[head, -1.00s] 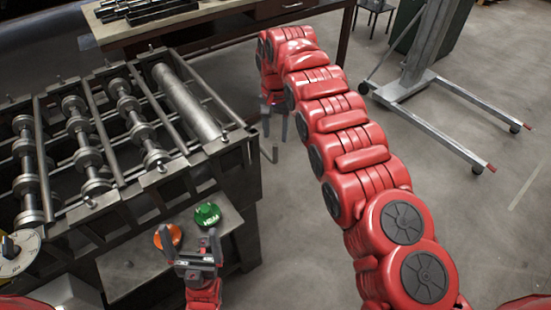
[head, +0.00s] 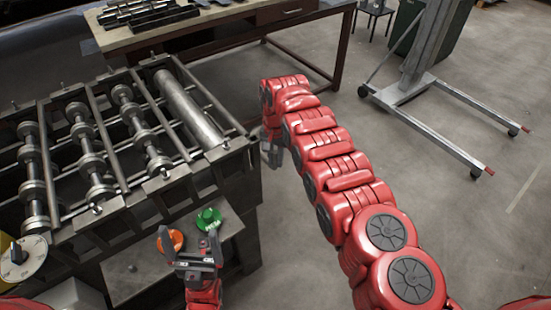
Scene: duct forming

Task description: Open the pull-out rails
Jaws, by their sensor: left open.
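The duct forming machine (head: 160,181) fills the left side of the head view, with rollers across its top. No part stands out clearly as pull-out rails. My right gripper (head: 271,158) is low beside the machine's right end, near its corner. Its fingers are small and partly hidden by my red arm, so I cannot tell whether they are open or touching anything. The crank-like handle on that side is not visible now. My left gripper (head: 189,236) is open and empty, in front of the machine's front shelf, near the orange button (head: 170,240) and the green button (head: 208,220).
A workbench (head: 225,20) with dark metal parts stands behind the machine. A wheeled metal lift stand (head: 425,90) is at the upper right. A dial (head: 17,257) shows at the left edge. The floor (head: 470,220) to the right of my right arm is clear.

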